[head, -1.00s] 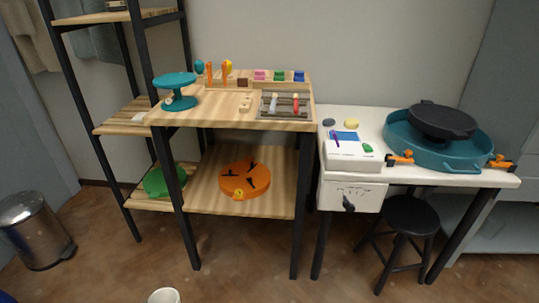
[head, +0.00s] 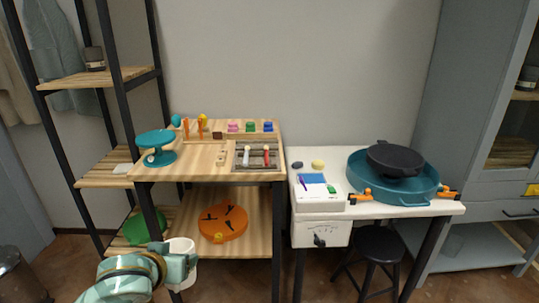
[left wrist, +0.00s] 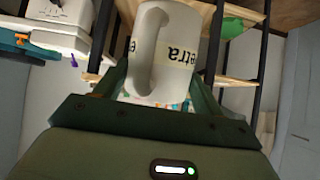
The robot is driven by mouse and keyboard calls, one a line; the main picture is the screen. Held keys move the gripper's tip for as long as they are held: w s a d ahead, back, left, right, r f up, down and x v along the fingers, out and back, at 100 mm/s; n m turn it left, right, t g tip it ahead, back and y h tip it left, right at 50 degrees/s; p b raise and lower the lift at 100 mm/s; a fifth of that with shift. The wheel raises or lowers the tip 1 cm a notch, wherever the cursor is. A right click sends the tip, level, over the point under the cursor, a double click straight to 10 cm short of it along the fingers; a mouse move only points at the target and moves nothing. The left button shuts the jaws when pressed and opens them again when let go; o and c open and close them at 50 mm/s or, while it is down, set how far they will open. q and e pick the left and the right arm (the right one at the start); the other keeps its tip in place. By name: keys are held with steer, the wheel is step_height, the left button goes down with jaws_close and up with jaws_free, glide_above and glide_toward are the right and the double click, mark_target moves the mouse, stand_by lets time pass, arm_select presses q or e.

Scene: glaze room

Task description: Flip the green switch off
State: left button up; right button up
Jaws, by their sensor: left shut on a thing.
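A small green piece (head: 331,189) sits on the right part of the white box's top (head: 314,205), beside a blue patch and a purple stick. Another small green piece (head: 250,127) stands between a pink and a blue one at the back of the wooden table. I cannot tell which is the switch, nor its position. My left gripper (head: 187,262) is shut on a white mug (head: 182,246), in front of the wooden table and far from both green pieces. In the left wrist view the mug (left wrist: 172,68) shows its handle and dark lettering between the fingers. My right gripper is not in view.
The wooden table (head: 200,172) holds a teal turntable (head: 155,145) and a slotted tray (head: 257,154). The white table (head: 400,208) carries a teal basin (head: 395,182) with a black wheel. A black stool (head: 370,248) stands under it. A tall shelf (head: 105,78) is at left.

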arm_select(q)
steer(key=s+r+p, duration=0.4)
steer(key=r, duration=1)
steer(key=s+d+r+p, duration=0.1)
steer(key=s+r+p, duration=0.3)
steer(key=r, duration=1)
steer(key=shift+s+d, duration=0.15)
steer(key=shift+s, duration=0.25)
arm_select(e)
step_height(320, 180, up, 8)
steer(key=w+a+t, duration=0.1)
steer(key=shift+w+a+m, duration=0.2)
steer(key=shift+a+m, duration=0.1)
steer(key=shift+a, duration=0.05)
